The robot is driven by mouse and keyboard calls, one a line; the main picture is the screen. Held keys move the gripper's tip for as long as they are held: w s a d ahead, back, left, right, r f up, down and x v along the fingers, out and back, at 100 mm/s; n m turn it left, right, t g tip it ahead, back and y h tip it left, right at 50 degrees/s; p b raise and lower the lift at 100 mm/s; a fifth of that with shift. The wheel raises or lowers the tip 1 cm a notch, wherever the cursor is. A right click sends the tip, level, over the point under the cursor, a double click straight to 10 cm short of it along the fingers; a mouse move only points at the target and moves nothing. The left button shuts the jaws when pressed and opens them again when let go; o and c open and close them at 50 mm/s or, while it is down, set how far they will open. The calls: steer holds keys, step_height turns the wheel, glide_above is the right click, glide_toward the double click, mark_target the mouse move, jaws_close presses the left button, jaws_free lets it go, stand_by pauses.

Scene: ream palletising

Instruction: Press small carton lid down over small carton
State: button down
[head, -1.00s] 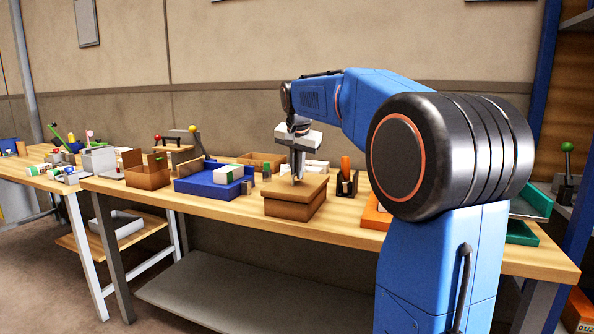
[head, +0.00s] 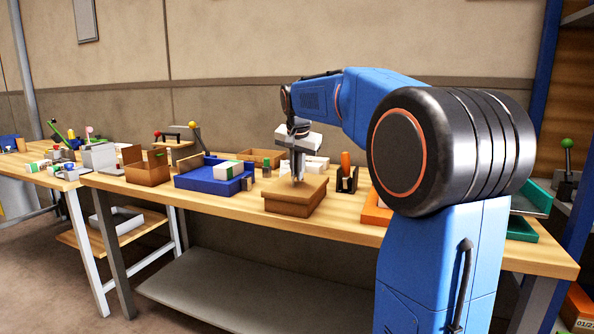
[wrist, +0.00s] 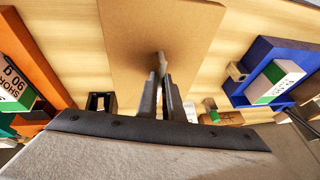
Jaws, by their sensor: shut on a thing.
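The small carton lid (head: 312,187) is flat brown cardboard and sits over the small carton on the wooden bench in the head view. It fills the upper middle of the wrist view (wrist: 120,45). The carton is mostly hidden beneath the lid; I cannot tell how much of its side shows. My gripper (head: 298,178) points down at the middle of the lid's top. In the wrist view its fingers (wrist: 161,75) are closed on a thin upright part at the lid's centre.
A blue tray (head: 193,184) holding a white-and-green ream (head: 227,170) stands left of the carton. A dark holder (head: 347,180) stands close on the right, with an orange tray (head: 376,214) beyond. An open brown box (head: 147,173) is further left.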

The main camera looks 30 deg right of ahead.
steer(key=shift+f, duration=0.25)
steer(key=c, duration=1.5)
jaws_free()
steer(key=shift+r, duration=0.1)
steer(key=shift+s+a+r, duration=0.1)
steer(key=shift+s+r, duration=0.05)
steer(key=shift+r, duration=0.15)
steer(key=shift+s+r, duration=0.1)
steer(key=shift+r, duration=0.1)
steer(key=shift+s+a+r, duration=0.1)
steer(key=shift+r, duration=0.15)
steer(key=shift+s+r, duration=0.1)
steer(key=shift+r, duration=0.1)
steer(key=shift+s+a+r, duration=0.1)
steer(key=shift+r, duration=0.15)
